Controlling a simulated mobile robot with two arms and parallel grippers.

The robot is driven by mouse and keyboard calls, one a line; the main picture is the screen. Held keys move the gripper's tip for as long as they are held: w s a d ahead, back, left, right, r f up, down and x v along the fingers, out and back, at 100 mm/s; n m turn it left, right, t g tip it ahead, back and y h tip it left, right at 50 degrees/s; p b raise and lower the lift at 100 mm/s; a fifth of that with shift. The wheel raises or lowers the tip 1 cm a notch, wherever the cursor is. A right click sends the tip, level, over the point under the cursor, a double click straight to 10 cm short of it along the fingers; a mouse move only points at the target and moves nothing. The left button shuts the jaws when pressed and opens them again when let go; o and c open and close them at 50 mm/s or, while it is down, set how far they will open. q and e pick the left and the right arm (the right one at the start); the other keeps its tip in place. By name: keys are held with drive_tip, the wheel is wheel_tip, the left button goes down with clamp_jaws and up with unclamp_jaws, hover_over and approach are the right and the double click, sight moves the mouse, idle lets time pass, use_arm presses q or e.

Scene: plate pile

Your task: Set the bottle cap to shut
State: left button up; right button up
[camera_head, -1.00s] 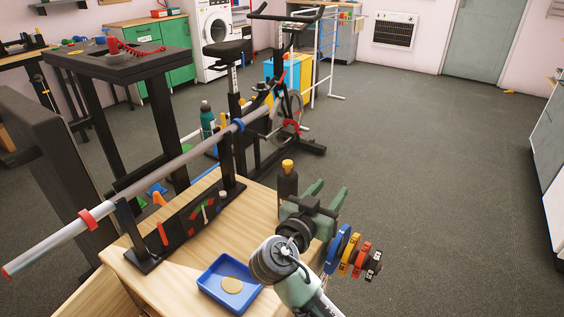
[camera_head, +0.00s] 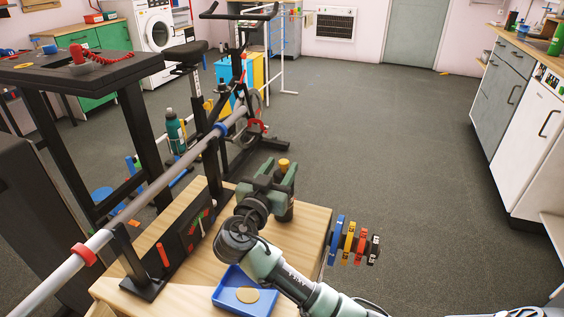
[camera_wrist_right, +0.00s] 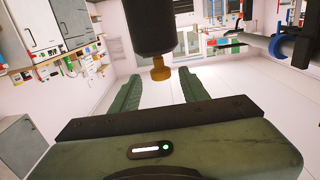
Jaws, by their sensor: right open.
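The dark bottle (camera_head: 284,213) stands on the wooden table, mostly hidden by my right gripper in the head view. Its yellow-orange cap (camera_head: 284,162) shows at the top. My right gripper (camera_head: 281,172) is open, with its green fingers near the cap. In the right wrist view, the bottle (camera_wrist_right: 142,30) comes in from the top edge and the cap (camera_wrist_right: 160,73) lies in line with the gap between the fingers (camera_wrist_right: 161,88), with space on both sides. I cannot tell how far the cap is turned. My left gripper is not in view.
A blue tray (camera_head: 222,297) with a round tan disc (camera_head: 247,295) lies at the front of the wooden table (camera_head: 310,222). Coloured discs (camera_head: 349,242) hang at its right edge. A black stand with a gauge (camera_head: 189,233) and a long grey bar (camera_head: 150,190) are on the left.

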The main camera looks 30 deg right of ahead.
sight(282, 165)
drive_tip(key=shift+x, duration=1.55)
drive_tip(key=shift+a, duration=0.1)
clamp_jaws()
